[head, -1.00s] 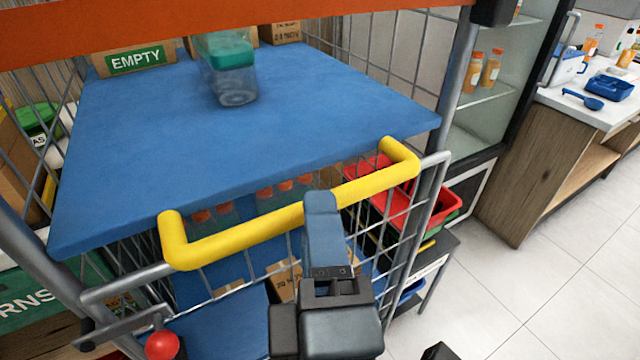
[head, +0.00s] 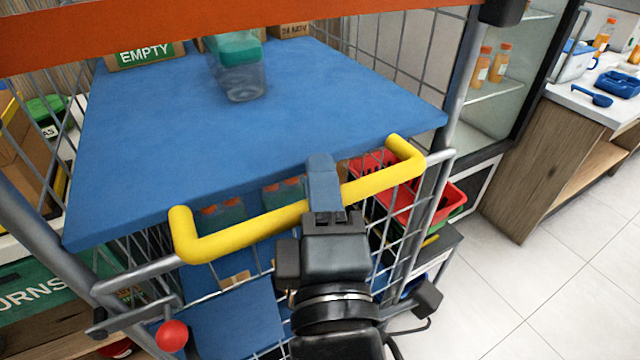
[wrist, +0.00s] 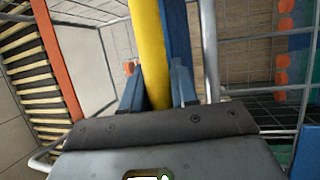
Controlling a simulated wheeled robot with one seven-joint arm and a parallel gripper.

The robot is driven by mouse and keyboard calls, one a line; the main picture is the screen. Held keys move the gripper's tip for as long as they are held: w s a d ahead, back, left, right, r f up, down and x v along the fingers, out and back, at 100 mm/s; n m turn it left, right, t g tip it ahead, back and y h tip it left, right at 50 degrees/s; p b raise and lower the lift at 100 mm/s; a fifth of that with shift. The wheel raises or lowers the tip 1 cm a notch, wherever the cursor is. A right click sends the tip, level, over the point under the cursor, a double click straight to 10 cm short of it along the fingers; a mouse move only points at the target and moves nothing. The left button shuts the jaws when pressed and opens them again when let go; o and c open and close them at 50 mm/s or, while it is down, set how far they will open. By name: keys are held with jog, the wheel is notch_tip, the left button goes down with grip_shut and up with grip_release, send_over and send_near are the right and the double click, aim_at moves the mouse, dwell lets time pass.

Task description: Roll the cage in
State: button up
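The cage is a grey wire roll cage with a blue shelf (head: 270,120) and a yellow handle (head: 235,238) across its near side. My gripper (head: 323,185) is at the middle of that handle, with one blue finger showing above the bar. In the wrist view, the yellow handle (wrist: 150,45) runs between the two blue fingers of my gripper (wrist: 157,95). They sit close on both sides of it, shut on the bar. The lower finger is hidden in the head view. A red knob (head: 172,336) is at the cage's lower left.
A clear container with a green lid (head: 238,72) stands on the shelf. Boxes with an EMPTY sign (head: 145,55) are behind it. A glass-door fridge (head: 490,100) and a wooden counter (head: 545,165) stand right. Red crates (head: 400,185) are beyond the cage. Tiled floor (head: 500,300) is clear at lower right.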

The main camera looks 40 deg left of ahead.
grip_shut()
